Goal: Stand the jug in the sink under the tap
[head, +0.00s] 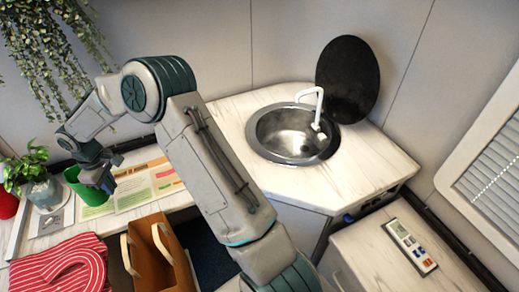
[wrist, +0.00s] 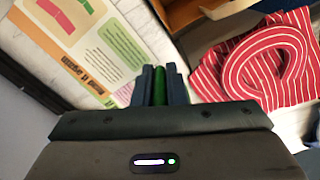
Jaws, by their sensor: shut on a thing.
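The green jug (head: 88,188) is at the left in the head view, above the counter by the wall. My gripper (head: 104,182) is shut on its side. In the wrist view a narrow green strip of the jug (wrist: 158,86) shows between the two dark fingers of my gripper (wrist: 159,84); the rest of it is hidden. The round steel sink (head: 262,148) is set in the pale corner counter, well to the right of the jug. The white tap (head: 319,105) rises at its back right and bends over the bowl. The sink looks empty.
A black round lid (head: 348,78) stands upright behind the tap. Near the jug are a potted plant (head: 45,192), printed sheets (head: 150,185), a brown bag (head: 160,255) and red striped cloth (head: 65,268). A remote (head: 410,245) lies at right. The counter (head: 365,165) right of the sink is clear.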

